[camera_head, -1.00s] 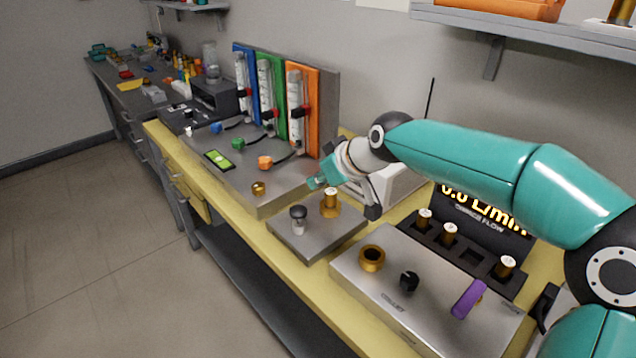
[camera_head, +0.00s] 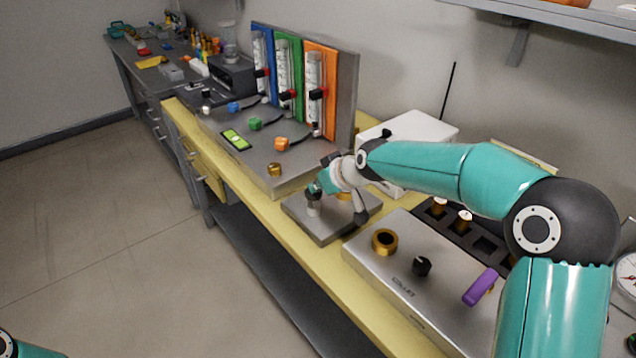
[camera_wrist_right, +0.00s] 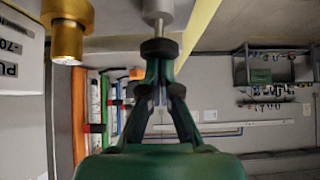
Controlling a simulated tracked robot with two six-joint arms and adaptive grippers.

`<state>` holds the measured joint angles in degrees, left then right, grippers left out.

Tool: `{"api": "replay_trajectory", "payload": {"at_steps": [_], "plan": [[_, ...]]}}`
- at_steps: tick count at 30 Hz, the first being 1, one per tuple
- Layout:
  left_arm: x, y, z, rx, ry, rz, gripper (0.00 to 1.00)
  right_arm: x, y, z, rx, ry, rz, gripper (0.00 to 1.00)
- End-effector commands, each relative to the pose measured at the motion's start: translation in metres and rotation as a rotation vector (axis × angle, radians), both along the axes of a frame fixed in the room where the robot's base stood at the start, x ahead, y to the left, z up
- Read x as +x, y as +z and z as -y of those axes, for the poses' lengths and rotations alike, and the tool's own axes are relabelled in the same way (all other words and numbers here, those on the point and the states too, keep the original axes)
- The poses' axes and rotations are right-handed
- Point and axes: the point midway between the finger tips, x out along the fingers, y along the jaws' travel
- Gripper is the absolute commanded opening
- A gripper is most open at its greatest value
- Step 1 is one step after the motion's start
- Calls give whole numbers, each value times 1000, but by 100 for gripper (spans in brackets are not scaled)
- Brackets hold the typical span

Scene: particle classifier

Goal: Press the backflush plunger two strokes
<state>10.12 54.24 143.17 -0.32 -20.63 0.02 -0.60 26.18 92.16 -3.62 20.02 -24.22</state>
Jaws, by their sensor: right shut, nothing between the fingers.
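The backflush plunger (camera_head: 313,209) stands upright on a small grey base plate (camera_head: 325,232) in the head view, a pale cylinder with a dark knob. In the right wrist view its metal body (camera_wrist_right: 158,12) and black knob (camera_wrist_right: 159,46) are straight ahead of the fingers. My right gripper (camera_head: 318,189) is shut and empty, its tips at the knob and seemingly touching it; exact contact is hard to tell. The gripper partly covers the knob in the head view. My left gripper is out of view; only a bit of my left arm shows at bottom left.
A brass fitting (camera_wrist_right: 67,35) stands close beside the plunger, mostly hidden by my arm in the head view. The flowmeter panel (camera_head: 345,90) stands behind left. A steel collet box (camera_head: 400,285) with a purple lever (camera_head: 481,287) lies to the right.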

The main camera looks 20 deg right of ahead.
Motion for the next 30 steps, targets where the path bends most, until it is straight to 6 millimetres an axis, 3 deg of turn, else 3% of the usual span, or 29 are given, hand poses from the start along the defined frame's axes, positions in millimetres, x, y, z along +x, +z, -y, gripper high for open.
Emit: {"api": "replay_trajectory", "payload": {"at_steps": [5, 13, 25, 30], "plan": [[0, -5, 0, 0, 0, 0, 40, 0, -5, 0, 0, 0, -1, 0], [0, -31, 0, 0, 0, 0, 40, 0, -31, 0, 0, -1, -2, 0], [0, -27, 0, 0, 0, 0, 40, -2, -31, 0, -1, 2, -12, 0], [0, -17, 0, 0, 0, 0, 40, -2, -16, 0, -1, 1, -10, 0]]}}
